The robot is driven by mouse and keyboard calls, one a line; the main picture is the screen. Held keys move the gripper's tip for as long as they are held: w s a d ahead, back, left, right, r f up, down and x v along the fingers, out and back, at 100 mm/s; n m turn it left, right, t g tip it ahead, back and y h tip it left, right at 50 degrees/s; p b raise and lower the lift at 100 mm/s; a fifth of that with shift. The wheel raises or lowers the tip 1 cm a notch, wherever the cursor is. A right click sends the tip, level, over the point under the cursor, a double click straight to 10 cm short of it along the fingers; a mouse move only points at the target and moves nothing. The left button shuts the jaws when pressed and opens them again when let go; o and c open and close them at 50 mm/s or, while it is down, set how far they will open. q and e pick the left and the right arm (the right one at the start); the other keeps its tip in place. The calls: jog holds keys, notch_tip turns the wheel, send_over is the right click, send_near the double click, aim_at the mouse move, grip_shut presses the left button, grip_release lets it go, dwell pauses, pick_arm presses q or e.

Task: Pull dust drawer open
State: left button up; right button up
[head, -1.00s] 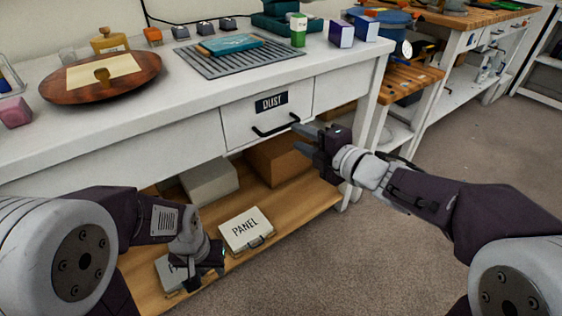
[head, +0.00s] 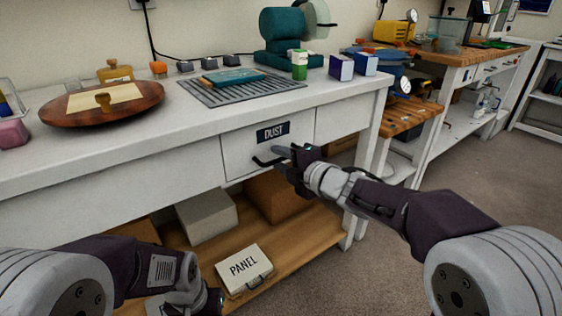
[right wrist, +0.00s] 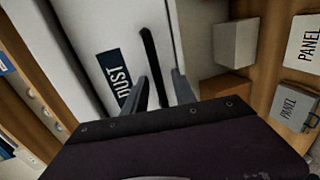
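The white dust drawer (head: 240,150) is in the front of the workbench, with a dark "DUST" label and a black bar handle (head: 262,162). It looks closed. My right gripper (head: 281,158) is at the right part of the handle and hides some of it. In the right wrist view its two fingers (right wrist: 160,90) are apart. The handle (right wrist: 151,58) runs toward the gap between them, beside the "DUST" label (right wrist: 117,75). Contact cannot be told. My left gripper (head: 208,302) is low at the bottom edge, partly cut off, its fingers unclear.
The workbench top (head: 190,125) holds a round wooden board (head: 130,110), a slatted grey mat (head: 265,92) and small boxes. The lower shelf (head: 300,245) holds cartons and a "PANEL" box (head: 243,268). Open floor (head: 450,185) lies to the right.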

grip_shut()
dwell(1.3)
